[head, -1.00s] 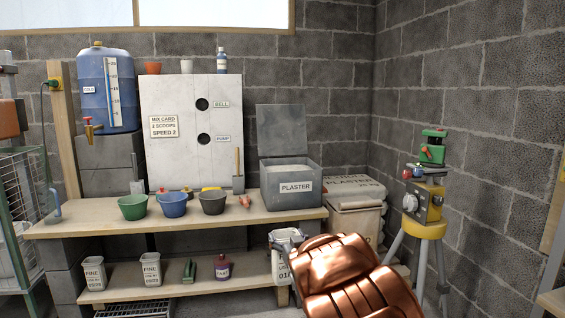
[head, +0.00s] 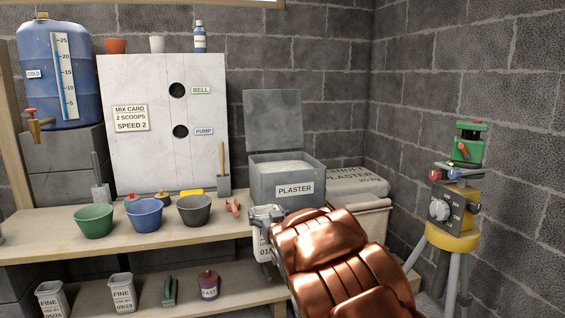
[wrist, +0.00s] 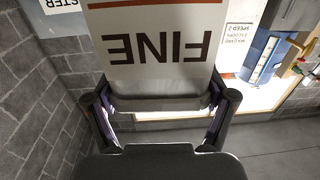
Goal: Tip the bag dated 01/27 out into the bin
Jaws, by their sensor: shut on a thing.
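My gripper (wrist: 160,103) is shut on the top of a white bag (wrist: 155,48) marked FINE, whose lettering is upside down in the wrist view. In the head view this bag (head: 264,244) hangs at the bench's front edge, its date partly hidden by my copper arm; it seems to begin 01. The grey bin (head: 270,184) labelled PLASTER stands behind it on the bench, lid raised, pale powder inside. The bag is in front of and below the bin's rim. Two other FINE bags, one at left (head: 49,300) and one beside it (head: 121,292), stand on the lower shelf.
Green (head: 94,221), blue (head: 144,214) and dark (head: 194,210) bowls stand on the bench left of the bin. A plaster sack (head: 357,181) lies right of it. A yellow device on a tripod (head: 453,240) stands at the right. The bin's opening is clear.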

